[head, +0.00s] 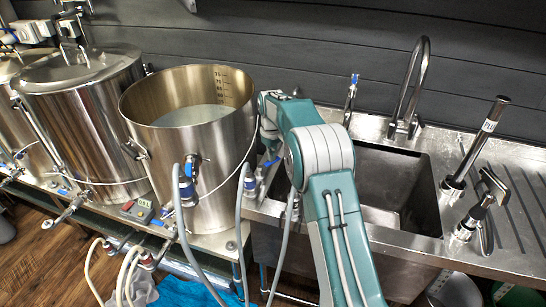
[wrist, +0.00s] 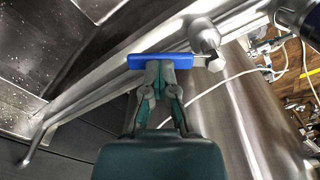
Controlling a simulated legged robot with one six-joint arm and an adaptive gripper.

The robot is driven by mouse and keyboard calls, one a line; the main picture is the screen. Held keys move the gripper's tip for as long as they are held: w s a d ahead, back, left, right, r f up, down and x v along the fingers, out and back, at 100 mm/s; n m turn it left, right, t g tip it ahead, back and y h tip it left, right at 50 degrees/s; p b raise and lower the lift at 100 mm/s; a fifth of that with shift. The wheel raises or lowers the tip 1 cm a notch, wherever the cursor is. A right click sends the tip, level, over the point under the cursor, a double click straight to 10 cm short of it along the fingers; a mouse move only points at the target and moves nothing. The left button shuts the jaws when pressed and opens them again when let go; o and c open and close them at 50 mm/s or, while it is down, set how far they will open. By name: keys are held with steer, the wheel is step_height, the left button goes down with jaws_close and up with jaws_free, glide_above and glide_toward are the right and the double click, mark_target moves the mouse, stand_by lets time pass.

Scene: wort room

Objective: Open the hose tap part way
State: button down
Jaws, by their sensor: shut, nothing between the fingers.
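The hose tap shows in the wrist view as a blue lever handle (wrist: 145,62) joined at its right end to a silver valve body (wrist: 205,38). The lever lies nearly level across the picture. My gripper (wrist: 162,66) is shut and empty, with its fingertips right at the lever's near edge, around its middle. I cannot tell whether they touch it. In the head view a small blue handle (head: 272,162) shows just left of my arm, between the open kettle and the sink. My gripper is hidden there behind my arm.
The open steel kettle (head: 205,180) stands left of my arm, with grey hoses (head: 178,215) in front. The steel sink (head: 440,225) with its curved faucet (head: 408,95) is on the right. A lidded vessel (head: 85,110) stands further left. A blue cloth (head: 195,292) lies below.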

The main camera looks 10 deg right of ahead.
steer(key=shift+s+a+f, duration=0.1)
steer(key=shift+s+f, duration=0.05)
steer(key=shift+f, duration=0.4)
jaws_free()
steer(key=shift+f, duration=0.1)
steer(key=shift+w+r, duration=0.2)
steer(key=shift+r, duration=0.15)
steer(key=shift+r, duration=0.3)
step_height(320, 180, up, 11)
